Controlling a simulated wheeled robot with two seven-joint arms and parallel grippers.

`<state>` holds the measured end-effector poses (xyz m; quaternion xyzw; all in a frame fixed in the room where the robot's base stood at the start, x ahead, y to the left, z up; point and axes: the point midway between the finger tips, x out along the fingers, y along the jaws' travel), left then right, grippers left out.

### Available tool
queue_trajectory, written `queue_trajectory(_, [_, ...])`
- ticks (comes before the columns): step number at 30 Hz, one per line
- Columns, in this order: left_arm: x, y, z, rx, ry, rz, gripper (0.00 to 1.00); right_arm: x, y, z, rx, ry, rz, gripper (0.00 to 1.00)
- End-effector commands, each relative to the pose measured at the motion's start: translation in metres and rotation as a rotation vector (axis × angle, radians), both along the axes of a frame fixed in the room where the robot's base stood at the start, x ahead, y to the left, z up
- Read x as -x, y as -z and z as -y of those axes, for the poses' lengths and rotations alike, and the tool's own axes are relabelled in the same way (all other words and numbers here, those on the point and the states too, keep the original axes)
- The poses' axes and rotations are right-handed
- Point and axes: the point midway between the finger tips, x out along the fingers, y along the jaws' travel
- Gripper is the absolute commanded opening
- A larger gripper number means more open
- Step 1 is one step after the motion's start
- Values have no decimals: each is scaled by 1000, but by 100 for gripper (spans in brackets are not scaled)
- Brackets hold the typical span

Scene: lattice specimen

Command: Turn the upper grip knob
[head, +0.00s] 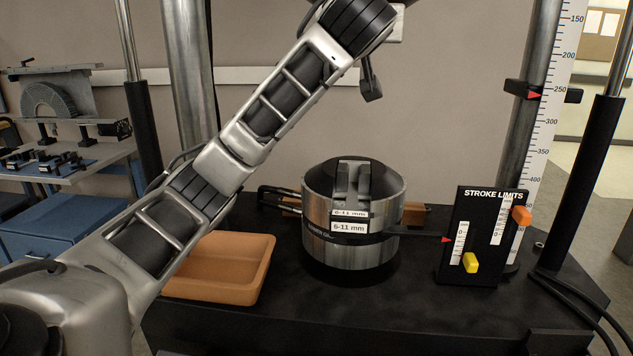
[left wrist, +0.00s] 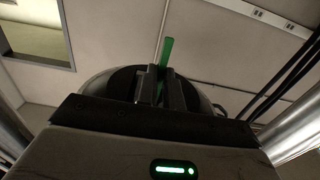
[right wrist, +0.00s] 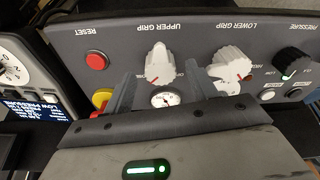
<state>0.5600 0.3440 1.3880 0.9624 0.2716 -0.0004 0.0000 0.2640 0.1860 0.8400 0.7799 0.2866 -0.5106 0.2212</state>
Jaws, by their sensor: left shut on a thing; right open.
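The upper grip knob (right wrist: 157,63) is white with a pointer and sits on a grey control panel (right wrist: 120,42) in the right wrist view. My right gripper (right wrist: 170,78) is open, its fingers spread to either side of the knob with gaps between. The knob is not held. In the left wrist view, my left gripper (left wrist: 162,80) is shut on a thin green piece (left wrist: 166,52), which sticks up past the fingers in front of a dark round body (left wrist: 115,82). In the head view my left arm reaches up and its gripper is out of frame.
The white lower grip knob (right wrist: 232,65), red reset button (right wrist: 96,61), yellow-and-red button (right wrist: 101,98) and small gauge (right wrist: 165,99) are close to the right fingers. A steel cylindrical fixture (head: 365,255), orange tray (head: 215,292) and stroke limits box (head: 455,215) stand on the machine base.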

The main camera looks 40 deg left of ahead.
Motion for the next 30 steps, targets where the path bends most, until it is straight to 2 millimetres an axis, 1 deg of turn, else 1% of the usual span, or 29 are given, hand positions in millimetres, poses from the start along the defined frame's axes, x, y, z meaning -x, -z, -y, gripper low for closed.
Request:
queue_trajectory(3, [0,-1,0,0,0,1,0,-4,10,-3,-1,0,1,57])
queue_trajectory(6, [0,-1,0,0,0,1,0,-5,15,-4,-1,0,0,57])
queue_trajectory(14, [0,-1,0,0,0,1,0,-5,16,-5,-3,-1,0,57])
queue_trajectory(15, [0,-1,0,0,0,1,0,-5,16,-5,-3,-1,0,52])
queue_trajectory(17, [0,-1,0,0,0,1,0,-5,16,-5,-3,-1,0,35])
queue_trajectory(18, [0,-1,0,0,0,2,0,-5,16,-5,-2,-1,-1,24])
queue_trajectory(19, [0,-1,0,0,0,2,0,-5,16,-5,-2,-1,-1,16])
queue_trajectory(20, [0,-1,0,0,0,2,0,-5,16,-5,-2,-1,-1,13])
queue_trajectory(30, [0,-1,0,0,0,1,0,-5,16,-4,6,-34,3,13])
